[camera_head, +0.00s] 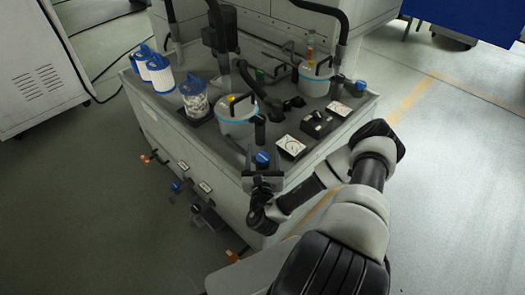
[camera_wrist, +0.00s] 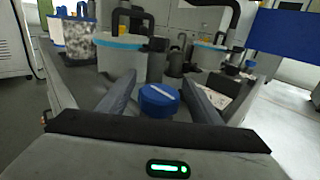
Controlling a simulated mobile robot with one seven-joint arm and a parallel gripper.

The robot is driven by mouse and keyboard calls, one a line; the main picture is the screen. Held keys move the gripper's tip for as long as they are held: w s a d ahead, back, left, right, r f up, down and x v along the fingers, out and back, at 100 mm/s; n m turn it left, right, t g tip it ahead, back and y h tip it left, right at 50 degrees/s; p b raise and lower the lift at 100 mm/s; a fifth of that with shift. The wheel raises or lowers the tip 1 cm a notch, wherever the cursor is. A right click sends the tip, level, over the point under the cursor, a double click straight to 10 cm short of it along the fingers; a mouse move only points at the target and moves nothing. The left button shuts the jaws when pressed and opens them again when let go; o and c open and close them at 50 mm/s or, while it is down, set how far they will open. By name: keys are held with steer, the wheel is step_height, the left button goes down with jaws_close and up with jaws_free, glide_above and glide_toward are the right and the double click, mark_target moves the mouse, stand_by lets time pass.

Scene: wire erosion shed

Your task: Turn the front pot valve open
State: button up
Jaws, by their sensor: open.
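The front pot (camera_head: 236,108) is pale with a light blue band and stands on the machine's top; it also shows in the wrist view (camera_wrist: 121,65). A blue round valve knob (camera_head: 262,157) stands near the corner of the top, in front of this pot. In the wrist view the knob (camera_wrist: 157,101) has a white line across its top. My gripper (camera_head: 262,176) is at the front corner, close to the knob. In the wrist view my gripper (camera_wrist: 159,80) is open, with a finger on each side of the knob. I cannot tell whether they touch it.
A second pot (camera_head: 314,80) stands farther back, with another blue knob (camera_head: 360,86) near it. Gauges (camera_head: 291,146), a black hose (camera_head: 258,90) and filter cartridges (camera_head: 160,73) crowd the top. Open floor (camera_head: 450,190) lies to the right.

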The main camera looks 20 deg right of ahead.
steer(key=shift+x, duration=0.85)
steer(key=c, duration=1.1)
steer(key=shift+o, duration=0.2)
